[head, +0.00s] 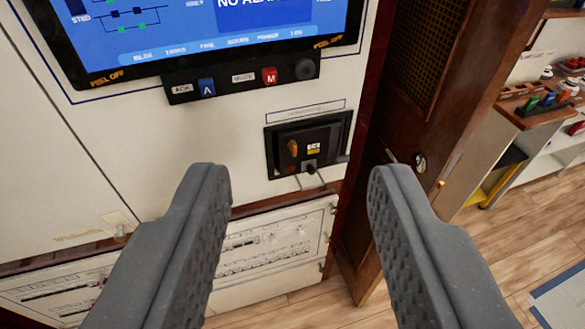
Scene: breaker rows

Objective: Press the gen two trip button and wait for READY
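My gripper (298,190) is open and empty, its two grey fingers wide apart in front of a white panel (110,160). No button labelled gen two trip can be read in this view. A small black unit (305,145) with an orange knob and a yellow label sits on the panel, beyond and between the fingertips. Above it a black strip (240,78) carries a blue key marked A (206,88) and a red key marked M (269,76). The screen (205,25) at the top is cut off and shows part of "NO ALARMS"; no READY is visible.
A lower panel with rows of breakers (265,245) lies behind the left finger, partly hidden. A wooden door or post (410,80) stands right of the panel. Shelves with small coloured items (545,103) are at the far right. Wooden floor (490,245) shows at lower right.

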